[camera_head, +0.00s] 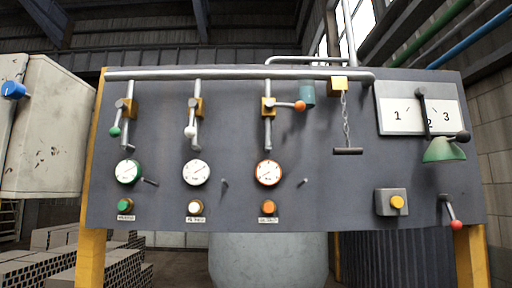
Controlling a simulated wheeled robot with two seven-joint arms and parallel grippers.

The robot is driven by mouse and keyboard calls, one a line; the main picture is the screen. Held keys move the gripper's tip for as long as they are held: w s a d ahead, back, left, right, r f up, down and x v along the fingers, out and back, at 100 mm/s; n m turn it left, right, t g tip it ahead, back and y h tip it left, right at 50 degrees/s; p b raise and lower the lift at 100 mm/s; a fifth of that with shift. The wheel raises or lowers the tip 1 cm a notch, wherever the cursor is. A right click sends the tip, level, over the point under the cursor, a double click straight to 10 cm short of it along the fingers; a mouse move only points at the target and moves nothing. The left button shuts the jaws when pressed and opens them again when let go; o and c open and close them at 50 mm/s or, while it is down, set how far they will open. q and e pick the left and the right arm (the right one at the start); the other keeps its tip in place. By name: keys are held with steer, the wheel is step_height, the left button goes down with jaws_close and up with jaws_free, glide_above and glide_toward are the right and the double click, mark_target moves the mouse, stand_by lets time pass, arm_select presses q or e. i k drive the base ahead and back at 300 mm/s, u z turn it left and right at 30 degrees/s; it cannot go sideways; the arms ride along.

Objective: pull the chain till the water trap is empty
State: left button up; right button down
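A chain (345,120) hangs from a yellow block (338,84) on the pipe at the upper right of the grey panel. A dark horizontal pull handle (347,151) hangs at the chain's lower end. A teal cylinder (307,95) sits under the pipe just left of the chain; I cannot tell whether it is the water trap or how much water it holds. Neither of my grippers is in view, and nothing touches the chain or its handle.
Valves with green, white and orange (300,105) knobs stand left of the chain, above gauges (268,172) and buttons. A numbered dial plate (418,115), a green cone (444,149), a yellow button (397,202) and a red-tipped lever (456,225) are right. Space directly around the handle is clear.

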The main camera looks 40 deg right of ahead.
mark_target(345, 151)
steer(key=z, duration=1.8)
